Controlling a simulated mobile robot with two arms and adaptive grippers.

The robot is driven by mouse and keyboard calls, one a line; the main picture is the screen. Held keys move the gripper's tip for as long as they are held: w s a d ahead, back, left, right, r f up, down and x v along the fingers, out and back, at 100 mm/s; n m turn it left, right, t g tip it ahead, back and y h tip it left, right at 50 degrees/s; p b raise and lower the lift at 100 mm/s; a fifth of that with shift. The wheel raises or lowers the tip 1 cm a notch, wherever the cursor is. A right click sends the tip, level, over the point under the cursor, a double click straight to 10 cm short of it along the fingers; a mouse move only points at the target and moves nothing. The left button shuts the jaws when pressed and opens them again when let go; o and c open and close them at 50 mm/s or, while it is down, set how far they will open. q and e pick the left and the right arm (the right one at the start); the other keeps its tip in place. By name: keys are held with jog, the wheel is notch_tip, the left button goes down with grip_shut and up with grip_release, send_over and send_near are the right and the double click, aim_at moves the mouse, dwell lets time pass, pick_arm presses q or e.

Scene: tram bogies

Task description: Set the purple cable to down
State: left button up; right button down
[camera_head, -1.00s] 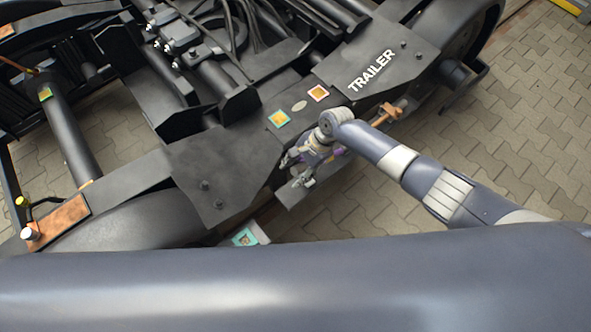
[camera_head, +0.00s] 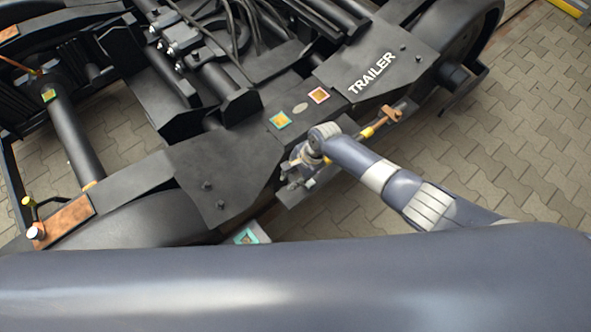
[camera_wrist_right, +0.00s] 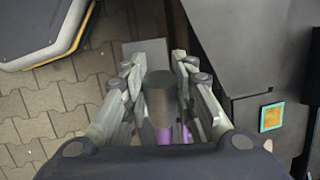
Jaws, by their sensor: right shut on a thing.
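The purple cable (camera_wrist_right: 178,134) shows in the right wrist view as purple parts below a dark cylindrical end that stands between my right fingers. My right gripper (camera_wrist_right: 160,88) is shut around this dark end. In the head view my right gripper (camera_head: 296,174) is at the outer side of the black bogie frame, below the two small square markers. My own wrist hides most of the cable there, and I cannot make out its purple in the head view. My left gripper is not in view.
The black bogie frame (camera_head: 226,172) carries the TRAILER lettering. A yellow piece (camera_head: 367,132) and a copper-coloured fitting (camera_head: 391,113) sit along its side, close to my right forearm. Paved floor (camera_head: 500,150) at right is free. My own large link crosses the bottom.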

jog(key=shift+t+h, duration=0.7)
jog(key=shift+h, duration=0.2)
jog(key=f, duration=0.3)
jog(key=a+f, duration=0.1)
jog(key=f, duration=0.1)
jog(key=shift+s+a, duration=0.1)
jog(key=shift+s, duration=0.3)
jog(key=shift+f+h+b, duration=0.3)
jog(key=shift+f+b, duration=0.1)
jog(key=shift+f, duration=0.3)
jog(key=c, duration=1.3)
grip_release()
jog(key=shift+s, duration=0.1)
jog(key=shift+a+r, duration=0.1)
notch_tip(320, 180, up, 12)
jog(key=s+d, duration=0.1)
jog(key=shift+s+d+f, duration=0.2)
jog(key=shift+s+d, duration=0.1)
jog(key=shift+s, duration=0.1)
